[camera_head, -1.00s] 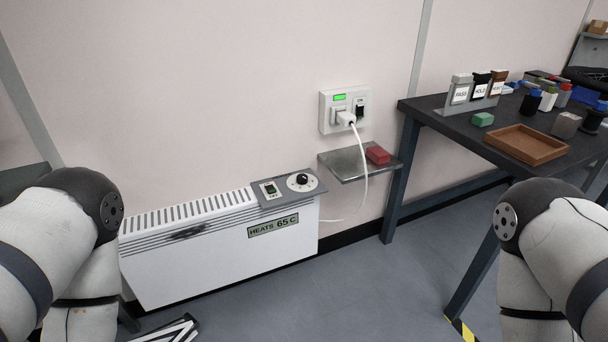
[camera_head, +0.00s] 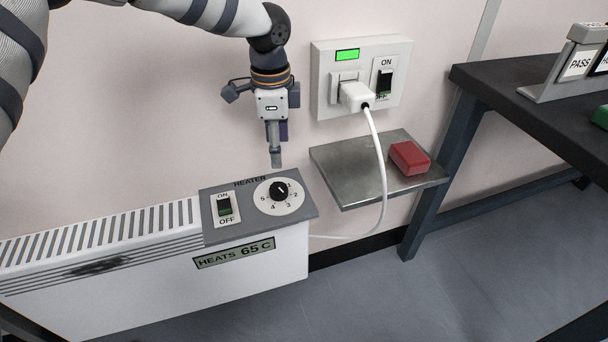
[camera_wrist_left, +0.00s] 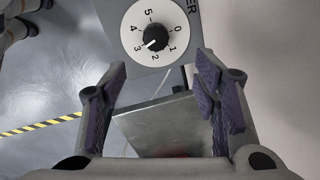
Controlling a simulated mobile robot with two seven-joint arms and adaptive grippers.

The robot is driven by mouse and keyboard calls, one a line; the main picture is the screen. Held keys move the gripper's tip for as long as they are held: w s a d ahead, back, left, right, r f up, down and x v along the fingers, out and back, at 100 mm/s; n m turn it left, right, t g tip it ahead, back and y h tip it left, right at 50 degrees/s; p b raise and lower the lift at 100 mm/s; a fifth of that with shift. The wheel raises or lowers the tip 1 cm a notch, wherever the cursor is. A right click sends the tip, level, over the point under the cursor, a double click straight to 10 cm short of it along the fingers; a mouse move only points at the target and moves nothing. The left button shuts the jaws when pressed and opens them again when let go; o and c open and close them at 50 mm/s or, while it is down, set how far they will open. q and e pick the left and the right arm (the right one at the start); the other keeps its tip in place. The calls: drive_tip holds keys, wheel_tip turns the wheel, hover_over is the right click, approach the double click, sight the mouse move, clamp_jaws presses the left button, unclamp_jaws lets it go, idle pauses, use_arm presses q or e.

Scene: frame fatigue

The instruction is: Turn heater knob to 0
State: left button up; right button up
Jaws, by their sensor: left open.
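The heater knob (camera_head: 279,189) is a black knob on a white numbered dial, on the grey panel (camera_head: 308,206) atop the white heater (camera_head: 255,275). The knob also shows in the left wrist view (camera_wrist_left: 155,38), where its white mark points at about 3. My left gripper (camera_head: 276,160) points down just above the dial, apart from the knob. In the left wrist view its purple-padded fingers (camera_wrist_left: 161,80) are spread with nothing between them, and the knob lies beyond the tips. My right gripper is out of view.
A wall socket (camera_head: 325,90) with a white plug (camera_head: 355,96) and cord is close to the right. A metal shelf (camera_head: 345,180) holds a red block (camera_head: 409,158).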

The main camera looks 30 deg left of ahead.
sight(279, 187)
use_arm(q)
wheel_tip(279, 187, down, 11)
drive_tip(key=shift+s+a+f+b, duration=0.1)
drive_tip(key=shift+s+f+b, duration=0.1)
drive_tip(key=shift+b, duration=0.75)
drive_tip(key=shift+w, duration=0.1)
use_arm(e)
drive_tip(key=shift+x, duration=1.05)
use_arm(q)
drive_tip(key=shift+c, duration=0.2)
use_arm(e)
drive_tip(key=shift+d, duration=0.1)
use_arm(q)
drive_tip(key=c, duration=1.1)
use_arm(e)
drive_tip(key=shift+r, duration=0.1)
